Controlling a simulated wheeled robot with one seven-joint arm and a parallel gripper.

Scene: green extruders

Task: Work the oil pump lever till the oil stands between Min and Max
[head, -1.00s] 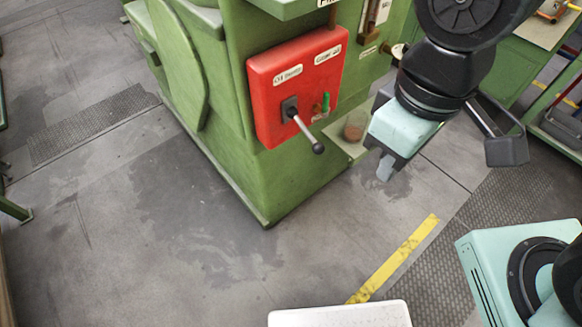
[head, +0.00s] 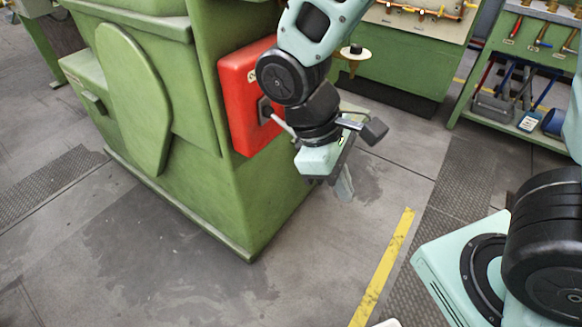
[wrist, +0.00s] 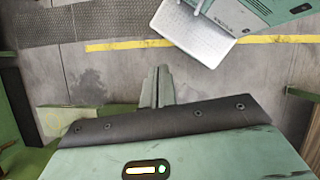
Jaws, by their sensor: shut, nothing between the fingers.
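The red pump box (head: 235,100) is on the side of the green machine in the head view. Its lever (head: 280,124) shows only in part, a dark pivot and a short length of pale rod; its knob end is hidden behind my arm. My gripper (head: 346,190) hangs to the right of the box, in front of the lever's hidden end. Its fingers are together and point down, with nothing held. In the wrist view the shut fingers (wrist: 157,88) are over the floor, and no lever shows there. The oil level and the Min and Max marks are not visible.
The green machine (head: 185,190) stands close at the left, with open grey floor before it. A yellow floor line (head: 385,265) runs at the right. Behind stand a green bench (head: 400,65) and a rack (head: 520,110) with tools.

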